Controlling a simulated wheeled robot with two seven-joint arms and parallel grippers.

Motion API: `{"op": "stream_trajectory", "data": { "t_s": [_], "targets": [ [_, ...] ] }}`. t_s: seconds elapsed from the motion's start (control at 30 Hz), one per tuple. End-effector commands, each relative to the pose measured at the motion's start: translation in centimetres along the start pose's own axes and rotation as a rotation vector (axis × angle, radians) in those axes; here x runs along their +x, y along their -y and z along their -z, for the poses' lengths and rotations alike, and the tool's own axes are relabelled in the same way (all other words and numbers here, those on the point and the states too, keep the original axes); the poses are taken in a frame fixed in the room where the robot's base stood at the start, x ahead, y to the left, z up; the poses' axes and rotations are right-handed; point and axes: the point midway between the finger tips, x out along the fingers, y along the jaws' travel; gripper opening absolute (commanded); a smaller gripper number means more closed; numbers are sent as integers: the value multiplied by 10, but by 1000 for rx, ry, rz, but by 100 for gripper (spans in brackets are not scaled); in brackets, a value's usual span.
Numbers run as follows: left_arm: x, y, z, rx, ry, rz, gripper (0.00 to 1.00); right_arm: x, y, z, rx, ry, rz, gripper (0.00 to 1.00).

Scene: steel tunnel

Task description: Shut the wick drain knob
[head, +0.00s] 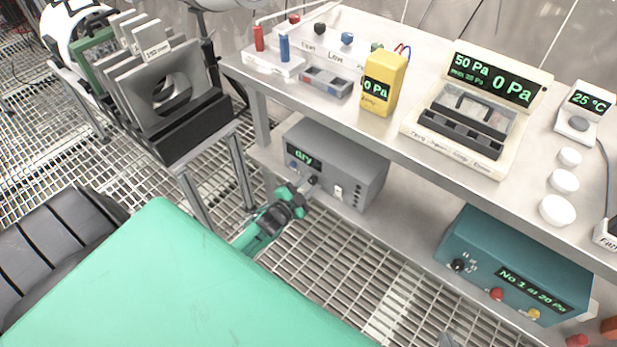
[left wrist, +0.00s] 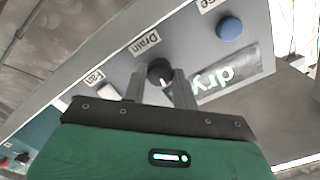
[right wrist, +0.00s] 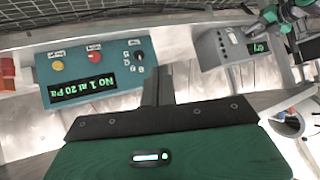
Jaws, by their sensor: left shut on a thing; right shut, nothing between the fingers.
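The drain knob (left wrist: 160,70) is a small black knob with a white mark, under a "Drain" label on the grey box (head: 362,172). The box's display (head: 304,155) reads "dry". My left gripper (head: 308,185) is at the box's front, and in the left wrist view its two fingers stand on either side of the knob, shut on it. The head view mostly hides the knob behind the gripper. My right gripper (right wrist: 158,85) is shut and empty, with a teal box (right wrist: 95,68) beyond it in the right wrist view.
A blue knob (left wrist: 229,28) and a white fan switch (left wrist: 108,92) flank the drain knob. The teal box (head: 515,262) stands on the lower shelf, right of the grey box. The bench top (head: 395,130) overhangs both. A filter rack (head: 195,128) stands at the left.

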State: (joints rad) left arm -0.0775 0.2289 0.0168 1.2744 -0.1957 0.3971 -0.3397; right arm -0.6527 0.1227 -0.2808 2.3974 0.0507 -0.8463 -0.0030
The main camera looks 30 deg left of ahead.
Motion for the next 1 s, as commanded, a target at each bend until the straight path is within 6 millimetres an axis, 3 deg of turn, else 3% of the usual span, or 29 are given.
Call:
{"op": "stream_trajectory", "data": {
  "t_s": [0.33,0.9,0.93,1.0],
  "targets": [
    [-1,0,-1,-149,3,-1,6,-10,-12,-5,0,101,-34,0],
    [-1,-1,-1,-178,3,-2,6,-12,-15,-7,0,122,-40,0],
    [-1,-1,-1,-178,3,-2,32,-12,-15,-7,0,122,-39,0],
    [-1,-1,-1,-178,3,-2,46,-12,-15,-7,0,121,-39,0]
  ]
}}
